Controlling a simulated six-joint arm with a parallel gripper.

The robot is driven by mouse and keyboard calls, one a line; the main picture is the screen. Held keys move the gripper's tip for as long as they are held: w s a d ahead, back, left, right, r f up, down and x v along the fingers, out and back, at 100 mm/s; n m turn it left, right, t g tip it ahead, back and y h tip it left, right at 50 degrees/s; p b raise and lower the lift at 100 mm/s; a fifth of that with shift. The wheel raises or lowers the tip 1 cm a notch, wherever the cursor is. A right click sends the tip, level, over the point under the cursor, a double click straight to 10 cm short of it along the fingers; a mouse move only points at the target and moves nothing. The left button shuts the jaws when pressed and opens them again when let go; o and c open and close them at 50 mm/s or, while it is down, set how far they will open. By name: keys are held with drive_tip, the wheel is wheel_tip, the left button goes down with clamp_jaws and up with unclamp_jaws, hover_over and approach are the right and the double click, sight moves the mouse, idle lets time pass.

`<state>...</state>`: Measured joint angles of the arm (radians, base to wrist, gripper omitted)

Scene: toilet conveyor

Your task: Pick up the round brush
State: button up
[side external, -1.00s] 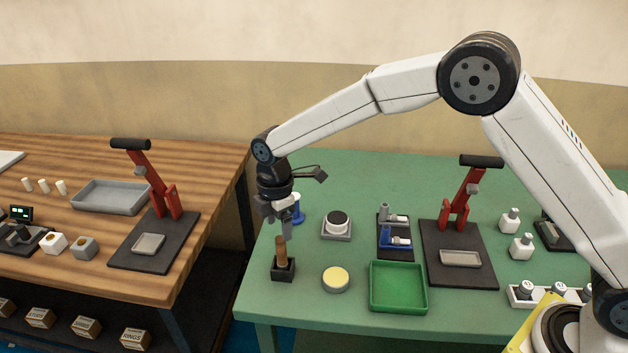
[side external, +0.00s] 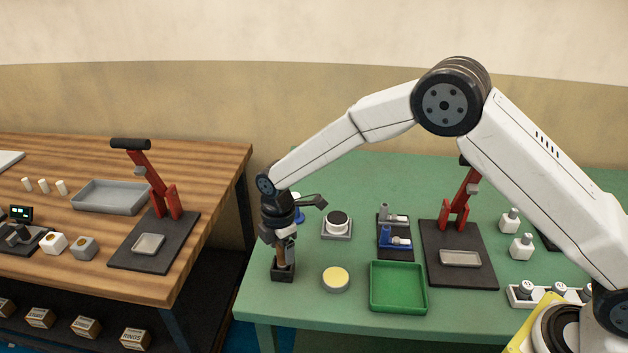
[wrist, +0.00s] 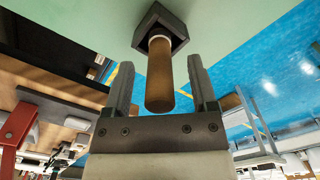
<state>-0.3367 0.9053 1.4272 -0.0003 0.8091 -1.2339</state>
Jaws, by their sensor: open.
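The round brush (wrist: 160,80) has a brown wooden cylindrical handle and stands upright in a small dark square holder (side external: 283,274) near the left front of the green table. Its brush end is hidden in the holder, which also shows in the wrist view (wrist: 150,22). My gripper (side external: 283,262) is open and points down over the brush. In the wrist view the handle lies between the two fingers of my gripper (wrist: 158,80), with a gap on each side. In the side view the gripper covers most of the handle.
A round yellow-topped tin (side external: 335,279) and a green tray (side external: 398,288) stand to the right of the holder. Behind are a round black-topped button unit (side external: 337,223), a blue clamp fixture (side external: 397,238) and a red-levered press (side external: 460,258). The table's left edge is close to the holder.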

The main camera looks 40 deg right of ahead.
drive_tip(key=shift+f, duration=0.25)
idle(0.3)
clamp_jaws()
drive_tip(key=shift+r, duration=0.15)
